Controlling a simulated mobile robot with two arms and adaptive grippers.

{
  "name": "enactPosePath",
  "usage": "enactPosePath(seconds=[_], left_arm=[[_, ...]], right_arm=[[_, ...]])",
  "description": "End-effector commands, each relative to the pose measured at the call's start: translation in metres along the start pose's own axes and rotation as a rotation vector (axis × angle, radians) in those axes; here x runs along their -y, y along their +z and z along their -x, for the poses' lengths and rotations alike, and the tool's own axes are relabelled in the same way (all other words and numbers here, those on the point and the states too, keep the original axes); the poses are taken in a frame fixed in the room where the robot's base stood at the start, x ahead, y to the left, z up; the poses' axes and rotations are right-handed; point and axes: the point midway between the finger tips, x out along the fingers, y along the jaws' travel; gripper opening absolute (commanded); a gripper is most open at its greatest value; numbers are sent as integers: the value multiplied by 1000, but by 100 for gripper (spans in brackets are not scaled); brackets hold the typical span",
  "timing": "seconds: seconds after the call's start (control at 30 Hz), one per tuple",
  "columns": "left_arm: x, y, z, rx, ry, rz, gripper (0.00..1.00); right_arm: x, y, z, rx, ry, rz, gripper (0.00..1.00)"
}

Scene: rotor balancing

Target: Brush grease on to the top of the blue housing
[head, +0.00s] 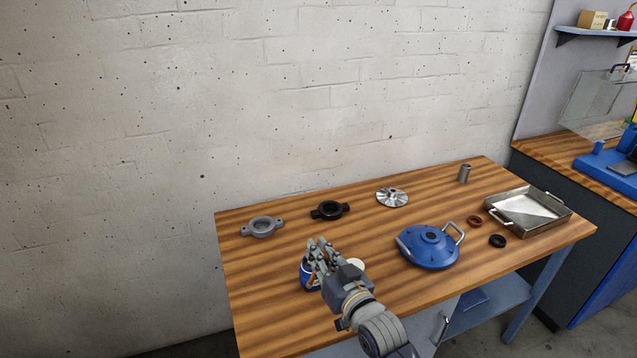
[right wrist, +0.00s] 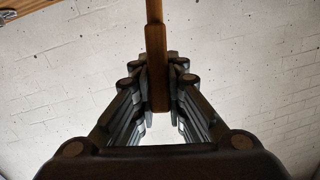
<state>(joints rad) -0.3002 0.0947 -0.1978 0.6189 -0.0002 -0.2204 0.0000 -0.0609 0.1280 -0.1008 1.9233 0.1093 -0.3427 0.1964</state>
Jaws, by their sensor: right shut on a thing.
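In the right wrist view the gripper (right wrist: 158,92) is shut on a wooden handle (right wrist: 156,55), which looks like that of the brush. The brush's bristles cannot be seen. A white round piece (head: 356,264), perhaps the can's lid, lies just right of the gripper. My left gripper is not in view.
On the wooden table (head: 290,335), a grey flanged ring (head: 262,227), a black one (head: 330,210) and a silver rotor (head: 392,197) lie at the back. A metal cylinder (head: 464,173), brown ring (head: 474,221), black ring (head: 497,241) and metal tray (head: 562,203) are right.

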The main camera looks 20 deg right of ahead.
Motion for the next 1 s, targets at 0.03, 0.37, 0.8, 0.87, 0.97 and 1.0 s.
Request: enactPosePath(seconds=[0.03,0.37,0.8,0.87,0.97,1.0], left_arm=[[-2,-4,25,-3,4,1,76],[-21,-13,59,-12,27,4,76],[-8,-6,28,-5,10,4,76],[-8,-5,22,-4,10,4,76],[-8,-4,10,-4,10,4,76],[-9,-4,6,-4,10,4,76]], right_arm=[[-6,-28,-17,4,-1,-15,0],[-41,-74,-70,31,7,-107,0],[-48,-47,-74,31,8,-114,0],[-49,-40,-74,31,8,-114,0],[-51,-29,-75,30,8,-114,0],[-52,-26,-75,30,8,-114,0]])
